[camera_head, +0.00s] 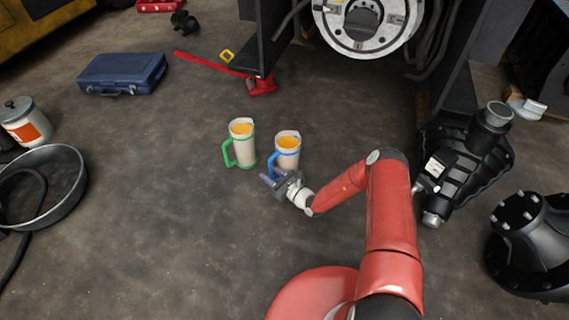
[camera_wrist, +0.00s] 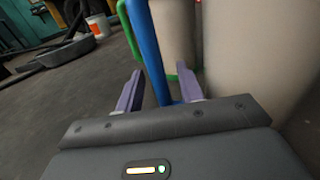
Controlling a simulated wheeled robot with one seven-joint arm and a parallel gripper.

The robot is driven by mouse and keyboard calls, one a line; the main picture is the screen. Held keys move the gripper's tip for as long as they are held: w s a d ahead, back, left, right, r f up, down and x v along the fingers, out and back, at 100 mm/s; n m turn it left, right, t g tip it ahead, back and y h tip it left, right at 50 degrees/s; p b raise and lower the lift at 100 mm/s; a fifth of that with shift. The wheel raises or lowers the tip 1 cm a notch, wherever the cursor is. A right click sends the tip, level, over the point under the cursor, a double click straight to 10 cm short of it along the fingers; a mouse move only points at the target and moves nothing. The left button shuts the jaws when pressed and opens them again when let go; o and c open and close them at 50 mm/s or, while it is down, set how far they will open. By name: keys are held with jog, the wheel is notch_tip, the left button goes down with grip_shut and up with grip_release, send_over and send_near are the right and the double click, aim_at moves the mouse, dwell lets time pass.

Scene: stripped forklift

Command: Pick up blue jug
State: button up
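The blue jug (camera_head: 287,155) is pale with a blue handle and rim band and orange contents. It stands upright on the floor. My gripper (camera_head: 276,181) is low in front of it, at the handle side. In the wrist view the two purple fingers of my gripper (camera_wrist: 160,75) are apart, with the blue handle (camera_wrist: 150,50) between them. A gap shows beside the left finger; contact with the right finger cannot be told. The pale jug body fills the right of that view. The gripper hides the jug's lower part in the head view.
A similar green-handled jug (camera_head: 242,143) stands close on the left; it also shows behind the handle in the wrist view (camera_wrist: 174,30). A red jack (camera_head: 262,86) and blue case (camera_head: 122,73) lie further back. Dark machine parts (camera_head: 466,160) are at right.

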grip_shut()
dwell(1.3)
jog(key=shift+r, duration=0.15)
